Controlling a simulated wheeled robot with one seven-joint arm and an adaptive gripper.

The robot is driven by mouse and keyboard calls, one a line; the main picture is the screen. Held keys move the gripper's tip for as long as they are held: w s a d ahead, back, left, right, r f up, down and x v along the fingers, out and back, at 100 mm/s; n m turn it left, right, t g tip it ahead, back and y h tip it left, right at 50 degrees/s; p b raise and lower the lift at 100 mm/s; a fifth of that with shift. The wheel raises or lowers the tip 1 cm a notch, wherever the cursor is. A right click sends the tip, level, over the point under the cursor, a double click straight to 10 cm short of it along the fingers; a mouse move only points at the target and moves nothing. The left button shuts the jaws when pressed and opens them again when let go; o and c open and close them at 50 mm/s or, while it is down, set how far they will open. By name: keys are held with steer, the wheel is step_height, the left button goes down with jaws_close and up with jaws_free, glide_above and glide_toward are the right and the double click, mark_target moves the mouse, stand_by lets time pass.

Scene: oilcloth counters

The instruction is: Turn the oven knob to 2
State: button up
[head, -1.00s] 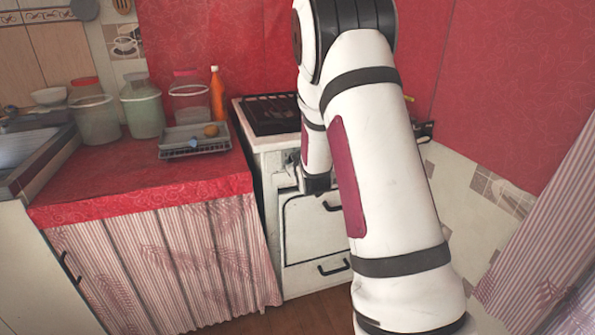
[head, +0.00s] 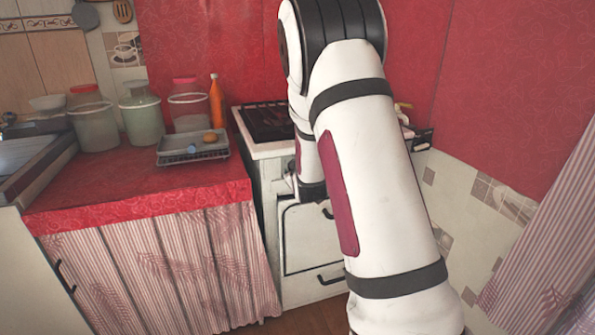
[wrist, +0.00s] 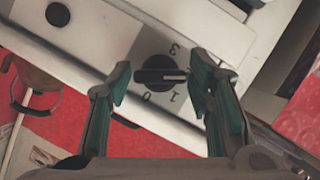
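The oven knob (wrist: 150,76) is a black disc with a raised bar, on the pale front panel of the stove in the wrist view. Its bar lies level in the picture, with a white mark at its right end. That end points between the printed 3 above and 1 below; a 0 shows lower left and no 2 is visible. My gripper (wrist: 160,74) is open, its teal-padded fingers on either side of the knob with gaps to it. In the head view the white stove (head: 300,240) stands behind my arm, which hides part of its front.
Another black knob (wrist: 58,14) sits on the same panel at upper left. In the head view, a red-covered counter (head: 140,185) adjoins the stove on the left, bearing a grey tray (head: 175,157), jars and an orange bottle (head: 216,103). A red wall (head: 510,90) stands at right.

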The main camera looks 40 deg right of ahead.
steer(key=v, duration=1.2)
stand_by(0.4)
steer(key=s+a+r+g+y, duration=0.3)
steer(key=s+a+g+y, duration=0.25)
steer(key=s+a, duration=0.9)
steer(key=s+a+r+g+y, duration=0.1)
steer(key=s+a+g, duration=0.25)
steer(key=s, duration=0.85)
steer(key=s+a+r+g, duration=0.2)
steer(key=s+a+g, duration=0.15)
steer(key=s, duration=0.85)
step_height(320, 180, up, 26)
steer(key=t+p, duration=0.4)
steer(key=p, duration=2)
steer(key=shift+s+a+m+p, duration=0.15)
steer(key=shift+s+m+p, duration=0.15)
steer(key=shift+m+p, duration=0.1)
